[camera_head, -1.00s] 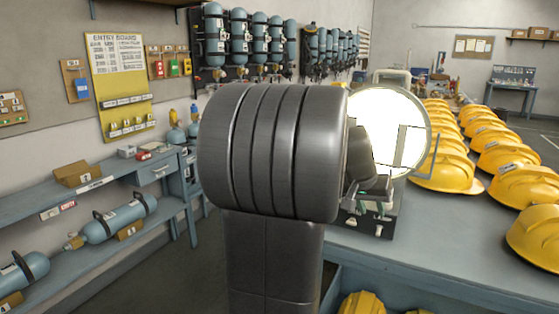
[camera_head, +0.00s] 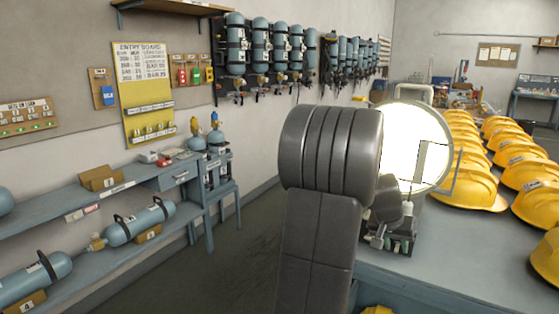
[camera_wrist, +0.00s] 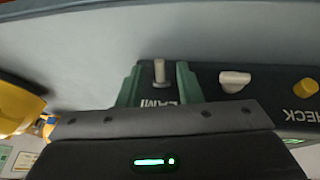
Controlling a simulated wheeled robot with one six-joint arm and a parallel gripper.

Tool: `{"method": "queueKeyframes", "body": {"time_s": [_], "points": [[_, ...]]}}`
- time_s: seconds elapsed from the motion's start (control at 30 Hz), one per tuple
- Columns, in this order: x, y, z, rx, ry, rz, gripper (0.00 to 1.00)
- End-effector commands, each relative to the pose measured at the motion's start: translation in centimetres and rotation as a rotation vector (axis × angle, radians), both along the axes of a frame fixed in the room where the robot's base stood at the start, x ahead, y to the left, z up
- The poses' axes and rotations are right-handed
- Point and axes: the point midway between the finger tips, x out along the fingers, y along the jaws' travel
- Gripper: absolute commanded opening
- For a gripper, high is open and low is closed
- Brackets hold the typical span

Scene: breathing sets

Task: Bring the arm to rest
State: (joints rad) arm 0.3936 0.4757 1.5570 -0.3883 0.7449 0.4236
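My arm stands dark grey in the middle of the head view, its thick rounded joint up and a link running down. My gripper (camera_head: 388,207) shows only in part behind that joint, close to the bright round lamp (camera_head: 410,135) and its black stand (camera_head: 402,246). In the wrist view a dark housing with a green light fills the bottom. I see nothing held.
Rows of yellow helmets (camera_head: 470,185) cover the blue-grey table (camera_head: 440,262) at right. At left a bench (camera_head: 130,195) carries blue cylinders (camera_head: 140,220). More cylinders (camera_head: 260,45) hang on the back wall. The floor (camera_head: 240,255) between bench and table is clear.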

Motion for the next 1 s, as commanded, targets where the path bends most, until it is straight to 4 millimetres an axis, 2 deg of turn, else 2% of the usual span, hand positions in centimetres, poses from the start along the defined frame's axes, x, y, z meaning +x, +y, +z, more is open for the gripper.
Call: {"method": "queueKeyframes", "body": {"time_s": [0.53,0.6,1.0], "points": [[-0.2,0.1,-0.5,-0.024,-0.038,0.001,0.32],[-0.4,0.6,1.3,-0.027,-0.045,0.000,0.32],[-2.7,3.9,8.3,-0.024,-0.042,0.001,0.32]]}}
